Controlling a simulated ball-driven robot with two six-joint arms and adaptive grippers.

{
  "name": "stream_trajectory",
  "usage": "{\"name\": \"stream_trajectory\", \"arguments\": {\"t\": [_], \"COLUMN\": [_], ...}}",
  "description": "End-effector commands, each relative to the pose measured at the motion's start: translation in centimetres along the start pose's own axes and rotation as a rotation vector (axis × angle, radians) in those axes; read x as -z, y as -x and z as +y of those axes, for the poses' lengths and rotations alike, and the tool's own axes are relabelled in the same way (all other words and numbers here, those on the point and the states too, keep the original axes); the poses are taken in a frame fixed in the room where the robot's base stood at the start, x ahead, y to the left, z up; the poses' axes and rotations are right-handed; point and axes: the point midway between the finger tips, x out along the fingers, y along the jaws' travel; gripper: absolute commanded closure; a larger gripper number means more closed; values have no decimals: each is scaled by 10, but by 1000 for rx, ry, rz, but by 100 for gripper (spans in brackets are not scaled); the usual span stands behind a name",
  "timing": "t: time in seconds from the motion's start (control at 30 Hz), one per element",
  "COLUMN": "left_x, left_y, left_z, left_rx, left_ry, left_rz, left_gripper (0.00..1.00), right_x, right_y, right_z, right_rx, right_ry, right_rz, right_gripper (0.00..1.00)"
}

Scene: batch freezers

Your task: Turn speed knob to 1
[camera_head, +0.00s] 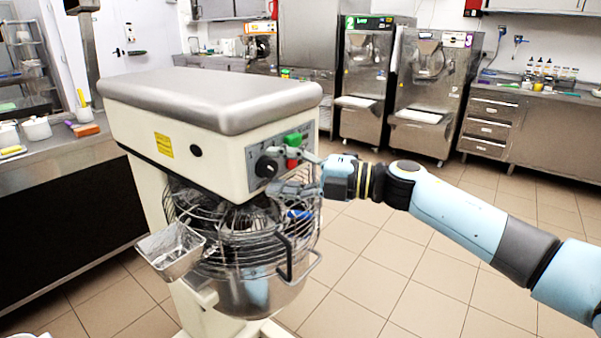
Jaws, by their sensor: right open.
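The black round speed knob (266,167) sits on the front control panel of the cream mixer (180,120), left of a red button (292,163) and a green button (293,139). My right gripper (280,171) reaches in from the right with its fingers spread apart, one higher by the buttons and one lower below the panel. Its fingertips are close to the knob's right side; I cannot tell whether they touch it. The knob's pointer and the numbers around it are too small to read. My left gripper is not in view.
A wire guard (215,235) surrounds the bowl (262,292) below the panel, with a metal chute (172,250) at the left. Counters stand at left and right. Batch freezers (432,90) stand at the back. The tiled floor on the right is free.

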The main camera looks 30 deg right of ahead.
Motion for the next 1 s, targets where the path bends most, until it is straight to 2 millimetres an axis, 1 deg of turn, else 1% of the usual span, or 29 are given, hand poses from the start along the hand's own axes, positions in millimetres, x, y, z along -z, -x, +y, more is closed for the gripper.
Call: {"name": "stream_trajectory", "arguments": {"t": [0.17,0.3,0.4,0.5,0.6,0.7,1.0], "left_x": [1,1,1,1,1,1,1], "left_y": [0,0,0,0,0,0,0], "left_z": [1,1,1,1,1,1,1], "left_rx": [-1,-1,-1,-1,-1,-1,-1], "left_ry": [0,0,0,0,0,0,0], "left_rz": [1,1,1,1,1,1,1], "left_gripper": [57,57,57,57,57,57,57], "right_x": [0,0,1,1,0,0,0], "right_y": [34,67,87,101,110,114,114], "right_z": [-2,-3,-2,-2,-1,-1,-1], "right_rx": [10,11,9,7,5,4,2], "right_ry": [1,1,0,0,0,0,0], "right_rz": [2,2,3,3,2,1,1], "right_gripper": [45,45,45,45,45,45,45]}}
